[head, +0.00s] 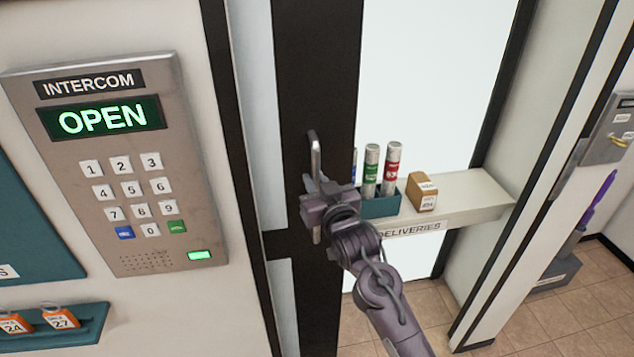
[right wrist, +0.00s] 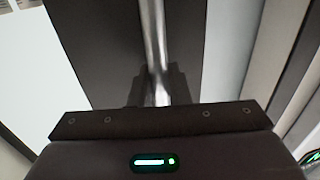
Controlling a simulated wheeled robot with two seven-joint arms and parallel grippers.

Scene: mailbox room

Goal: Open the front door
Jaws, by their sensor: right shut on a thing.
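The front door has a dark frame (head: 318,60) and pale glass panels, and it looks shut. A vertical metal bar handle (head: 316,155) stands on its dark stile. My right gripper (head: 318,205) is shut around the middle of the handle and hides part of it. In the right wrist view the handle (right wrist: 154,45) runs down into the jaws of my right gripper (right wrist: 158,90). The intercom (head: 115,165) on the wall at left reads OPEN in green. My left gripper is not in view.
A deliveries shelf (head: 470,195) at right holds a small cardboard box (head: 422,191) and a teal holder (head: 380,207) with tubes, close to my right arm. Orange key tags (head: 60,317) hang at lower left. Tiled floor (head: 590,310) shows at lower right.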

